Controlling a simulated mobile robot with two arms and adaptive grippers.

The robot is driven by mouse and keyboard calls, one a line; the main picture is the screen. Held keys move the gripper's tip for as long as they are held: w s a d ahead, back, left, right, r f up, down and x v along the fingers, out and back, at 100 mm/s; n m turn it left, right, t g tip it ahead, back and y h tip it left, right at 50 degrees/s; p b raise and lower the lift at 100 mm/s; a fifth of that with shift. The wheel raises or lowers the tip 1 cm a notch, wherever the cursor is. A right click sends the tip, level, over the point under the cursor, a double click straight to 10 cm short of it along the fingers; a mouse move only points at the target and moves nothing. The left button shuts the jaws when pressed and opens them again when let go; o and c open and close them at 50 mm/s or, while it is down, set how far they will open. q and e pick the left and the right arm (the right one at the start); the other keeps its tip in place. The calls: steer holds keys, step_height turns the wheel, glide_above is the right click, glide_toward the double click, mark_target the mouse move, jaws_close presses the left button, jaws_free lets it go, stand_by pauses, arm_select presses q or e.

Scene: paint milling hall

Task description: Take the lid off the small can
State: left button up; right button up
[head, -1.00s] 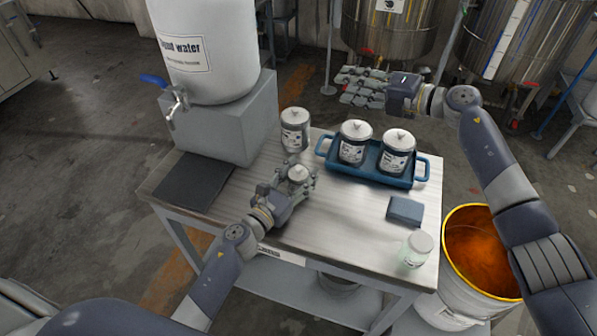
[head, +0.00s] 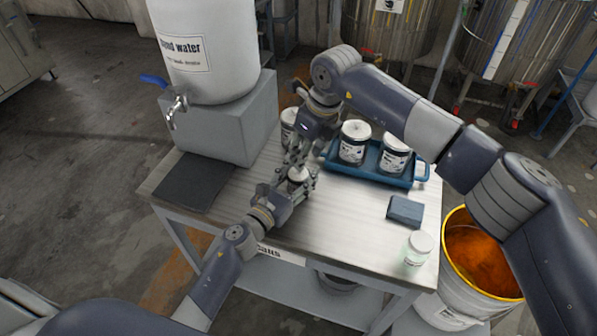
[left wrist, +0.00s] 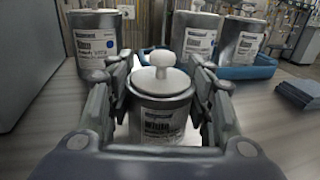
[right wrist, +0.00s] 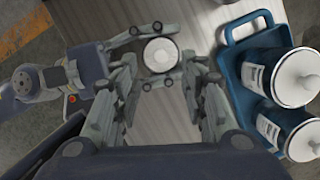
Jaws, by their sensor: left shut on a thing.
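The small can (left wrist: 160,115) stands upright on the table, with its lid (left wrist: 161,78) and pale round knob on top. My left gripper (head: 297,185) is shut around the can's body from the near left; its fingers flank the can in the left wrist view. My right gripper (head: 297,158) points down just above and behind the can. In the right wrist view its fingers (right wrist: 160,92) are spread apart with the lid (right wrist: 161,55) showing ahead between them, not gripped. In the head view the can is partly hidden by both grippers.
A blue tray (head: 372,176) with two larger cans stands right of the small can. Another larger can (left wrist: 95,45) stands behind it. A sponge-like blue block (head: 405,210) and a clear jar (head: 418,248) are at the right. The white water container (head: 205,50) stands back left.

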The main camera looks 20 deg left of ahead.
steer(key=shift+x, duration=3.15)
steer(key=shift+w+r, duration=0.1)
steer(key=c, duration=0.8)
